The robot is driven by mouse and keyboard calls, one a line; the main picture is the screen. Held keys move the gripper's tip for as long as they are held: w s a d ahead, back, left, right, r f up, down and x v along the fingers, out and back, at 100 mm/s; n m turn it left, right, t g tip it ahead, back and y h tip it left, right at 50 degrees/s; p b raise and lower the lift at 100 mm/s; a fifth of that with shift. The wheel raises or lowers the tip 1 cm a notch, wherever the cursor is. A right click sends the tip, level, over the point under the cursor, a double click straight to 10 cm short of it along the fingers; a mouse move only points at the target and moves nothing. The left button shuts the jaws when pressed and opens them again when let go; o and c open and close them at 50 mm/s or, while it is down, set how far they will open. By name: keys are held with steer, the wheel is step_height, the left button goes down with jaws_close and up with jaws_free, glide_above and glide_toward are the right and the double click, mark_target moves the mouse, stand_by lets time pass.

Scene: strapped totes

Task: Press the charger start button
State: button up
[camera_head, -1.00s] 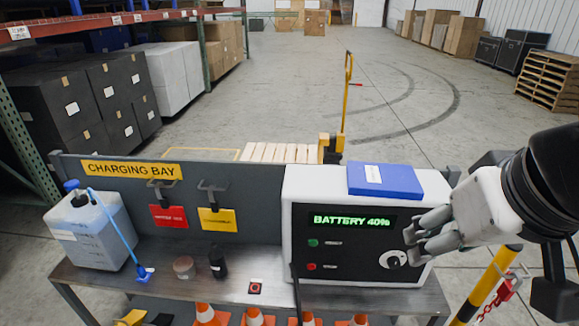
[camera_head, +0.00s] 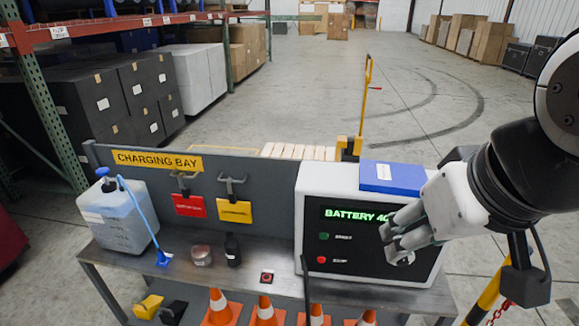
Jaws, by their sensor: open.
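The charger (camera_head: 312,190) is a white box with a black front panel, standing at the right of the bench. Its green display reads "BATTERY 40", with the end hidden by my gripper. A green button (camera_head: 324,237) sits on the left of the panel, with a red button (camera_head: 321,260) below it. Their small labels are too blurred to read surely. My gripper (camera_head: 395,240) is open and empty, in front of the right part of the panel. It partly covers the round knob (camera_head: 404,259) and is to the right of both buttons.
A blue binder (camera_head: 392,177) lies on top of the charger. The bench (camera_head: 215,281) also holds a jug (camera_head: 115,216), a small jar (camera_head: 201,256), a black bottle (camera_head: 232,250) and a red button box (camera_head: 267,278). Orange cones (camera_head: 218,305) stand below. A yellow-black post (camera_head: 490,295) is at right.

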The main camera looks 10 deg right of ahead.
steer(key=shift+w+a+f, duration=0.15)
steer(key=shift+w+a, duration=0.2)
steer(key=shift+s, duration=0.1)
jaws_close()
steer(key=shift+d, duration=0.1)
stand_by(0.7)
